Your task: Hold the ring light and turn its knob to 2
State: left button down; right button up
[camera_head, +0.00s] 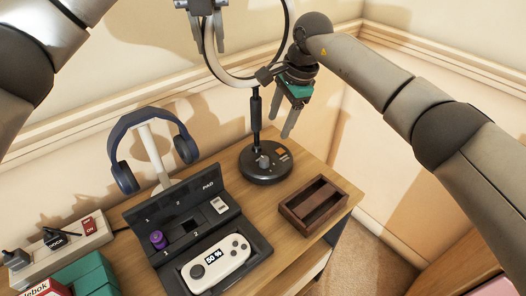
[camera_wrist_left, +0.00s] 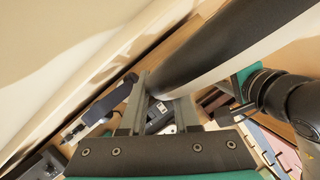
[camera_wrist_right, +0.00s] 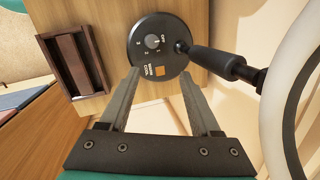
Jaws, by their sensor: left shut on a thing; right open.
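The ring light (camera_head: 222,76) stands upright on the desk, with a white and black ring, a dark stem and a round black base (camera_head: 266,166). My left gripper (camera_head: 207,48) is shut on the ring's left side; the ring's rim (camera_wrist_left: 215,62) also runs past its fingers in the left wrist view. My right gripper (camera_head: 287,135) is open and empty, to the right of the stem. In the right wrist view its fingertips (camera_wrist_right: 160,80) sit below the base, apart from the knob.
A brown wooden tray (camera_head: 312,207) stands right of the base, near the desk edge. A black stand with a white handheld device (camera_head: 217,262) lies in front.

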jog(key=n+t, duration=0.1)
jog(key=n, duration=0.3)
jog(key=n+t+h, duration=0.2)
jog(key=n, duration=0.8)
send_near(265, 159)
jog(key=x, duration=0.9)
grip_shut()
